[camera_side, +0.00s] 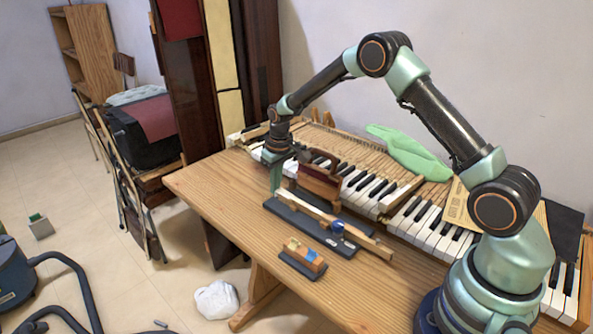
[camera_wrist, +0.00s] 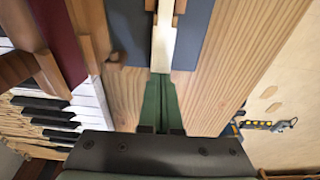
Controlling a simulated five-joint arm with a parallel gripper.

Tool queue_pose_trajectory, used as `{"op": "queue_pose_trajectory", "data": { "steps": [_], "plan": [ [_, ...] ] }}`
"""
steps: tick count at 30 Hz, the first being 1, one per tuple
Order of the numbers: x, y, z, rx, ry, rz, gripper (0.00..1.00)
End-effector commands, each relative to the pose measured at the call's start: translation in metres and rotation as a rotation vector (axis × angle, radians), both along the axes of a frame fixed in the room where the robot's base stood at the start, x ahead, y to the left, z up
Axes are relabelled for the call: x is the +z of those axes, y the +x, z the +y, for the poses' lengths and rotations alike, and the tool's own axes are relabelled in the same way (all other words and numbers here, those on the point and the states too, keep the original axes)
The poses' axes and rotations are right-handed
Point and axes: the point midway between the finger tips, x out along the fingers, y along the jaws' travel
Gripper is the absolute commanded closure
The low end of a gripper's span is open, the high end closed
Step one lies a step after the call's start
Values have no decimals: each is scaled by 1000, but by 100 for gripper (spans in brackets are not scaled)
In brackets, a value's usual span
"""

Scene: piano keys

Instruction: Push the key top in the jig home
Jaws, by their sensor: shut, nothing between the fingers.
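The jig is a dark grey plate (camera_side: 300,226) on the wooden table, with a wooden key stick (camera_side: 372,243) lying along it. A pale key top (camera_side: 291,199) lies on the stick's left end; the wrist view shows it (camera_wrist: 163,46) between the jig's dark sides (camera_wrist: 193,38). My gripper (camera_side: 275,190) points down at the left end of the jig, its green fingers together and empty. In the wrist view the fingertips (camera_wrist: 160,76) line up with the near end of the key top. I cannot tell whether they touch it. Any gap under the key top is too small to see.
A blue knob (camera_side: 337,227) sits on the jig. A small block with wooden and blue parts (camera_side: 304,257) stands in front. A wooden-handled tool with a dark red side (camera_side: 319,184) stands close behind, beside the piano keyboard (camera_side: 425,223).

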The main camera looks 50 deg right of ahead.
Motion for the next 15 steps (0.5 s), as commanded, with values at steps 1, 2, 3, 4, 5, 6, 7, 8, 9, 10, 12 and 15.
{"op": "queue_pose_trajectory", "data": {
  "steps": [1,2,3,4,5,6,7,8,9,10,12,15],
  "plan": [
    [0,0,0,0,0,0,100],
    [0,-1,0,0,0,0,100],
    [0,-1,0,0,0,0,100],
    [0,-1,0,0,0,0,100],
    [0,-2,0,0,0,0,100],
    [0,-2,0,0,0,1,100],
    [0,-3,0,0,0,1,100],
    [0,-3,0,0,0,1,100],
    [0,-4,0,0,0,1,100],
    [0,-4,0,0,0,1,100],
    [0,-5,0,0,0,1,100],
    [0,-6,0,0,0,0,100]
  ]
}}
